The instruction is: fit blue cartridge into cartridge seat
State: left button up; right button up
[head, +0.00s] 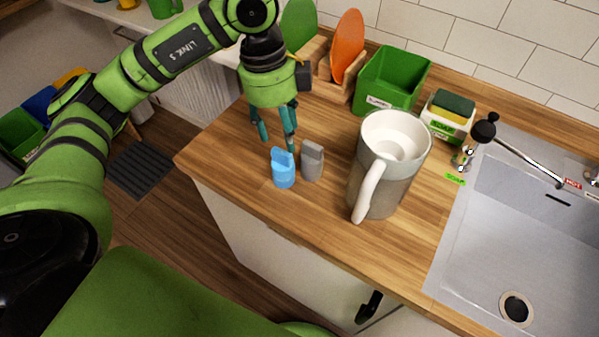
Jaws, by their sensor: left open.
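The blue cartridge (283,169) stands upright on the wooden counter near its front left edge. A grey cartridge-like piece (312,161) stands just to its right. My left gripper (274,138) points down just behind the blue cartridge, its fingers apart and nothing visible between them. One fingertip overlaps the top of the blue cartridge's area in the picture; I cannot tell whether they touch. I cannot make out a cartridge seat for certain. My right gripper is not in view.
A large grey and white jug (387,168) stands right of the two pieces. Behind are a green bin (391,80), an orange board (347,47) in a rack and a sponge holder (447,117). A sink (530,220) lies right. Bare counter (225,150) lies left.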

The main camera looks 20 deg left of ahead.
aim_at(280, 153)
pick_arm(q)
jog(key=shift+s+a+f+n, duration=0.1)
jog(key=shift+a+n, duration=0.05)
jog(key=shift+n, duration=0.25)
jog(key=shift+s+a+f+p, duration=0.1)
jog(key=shift+a+f+p, duration=0.1)
jog(key=shift+f+p, duration=0.75)
notch_tip(280, 153, down, 4)
jog(key=shift+s+d+f+p, duration=0.1)
jog(key=shift+p, duration=0.4)
jog(key=shift+f, duration=0.25)
jog(key=shift+d+f, duration=0.1)
jog(key=shift+f, duration=0.1)
grip_shut()
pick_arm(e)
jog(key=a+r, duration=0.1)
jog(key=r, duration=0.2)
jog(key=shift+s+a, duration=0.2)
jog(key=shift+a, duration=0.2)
